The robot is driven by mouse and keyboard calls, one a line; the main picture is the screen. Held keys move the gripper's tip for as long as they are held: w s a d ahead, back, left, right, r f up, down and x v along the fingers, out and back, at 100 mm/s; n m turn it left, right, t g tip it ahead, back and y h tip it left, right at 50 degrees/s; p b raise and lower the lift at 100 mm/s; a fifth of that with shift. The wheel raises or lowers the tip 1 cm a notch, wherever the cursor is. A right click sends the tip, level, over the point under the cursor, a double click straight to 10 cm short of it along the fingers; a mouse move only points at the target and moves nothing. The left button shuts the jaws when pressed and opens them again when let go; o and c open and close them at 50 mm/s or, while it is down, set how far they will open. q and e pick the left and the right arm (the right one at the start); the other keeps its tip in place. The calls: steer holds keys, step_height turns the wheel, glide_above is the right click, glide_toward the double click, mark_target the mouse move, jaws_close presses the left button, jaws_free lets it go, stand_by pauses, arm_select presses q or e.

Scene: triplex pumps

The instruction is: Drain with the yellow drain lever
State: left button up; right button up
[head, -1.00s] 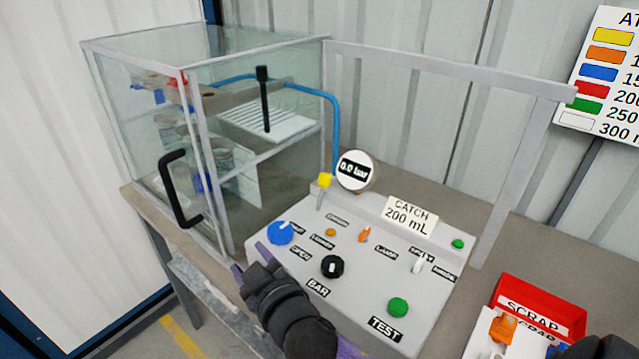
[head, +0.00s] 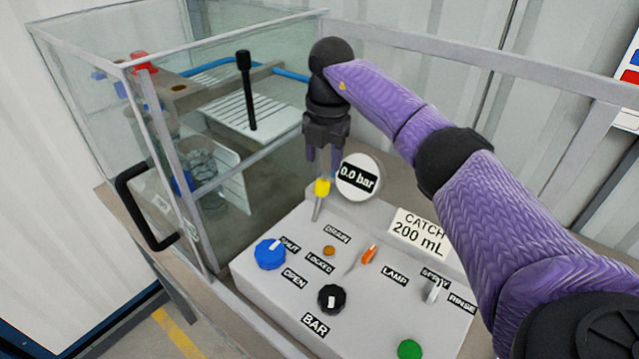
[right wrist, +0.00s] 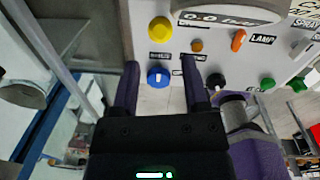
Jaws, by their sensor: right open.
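The yellow drain lever (head: 322,188) stands at the back left of the grey console, its yellow knob on a thin metal stem. It leans slightly, with the knob upward. My right gripper (head: 325,168) points down just above the knob in the head view, open and empty. In the right wrist view the yellow knob (right wrist: 160,30) lies beyond the fingertips, roughly in line with the gap between my open fingers (right wrist: 160,68). I cannot tell whether a finger touches it. The round gauge (head: 358,177) beside the lever reads 0.0 bar. My left gripper is not in view.
The console (head: 290,295) carries a blue knob (head: 270,253), a black knob (head: 332,298), an orange lever (head: 369,253) and a green button (head: 410,349). A glass cabinet (head: 150,110) with a black handle (head: 140,205) stands left. The catch sign (head: 418,230) reads 200 mL.

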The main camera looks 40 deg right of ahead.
mark_target(320, 184)
steer(key=f, duration=0.3)
steer(key=f+b, duration=0.1)
steer(key=f, duration=0.2)
steer(key=f+b, duration=0.1)
steer(key=f, duration=0.2)
steer(key=shift+a, duration=0.35)
steer(key=shift+w+f, duration=0.1)
steer(key=shift+f, duration=0.15)
jaws_close()
stand_by(0.5)
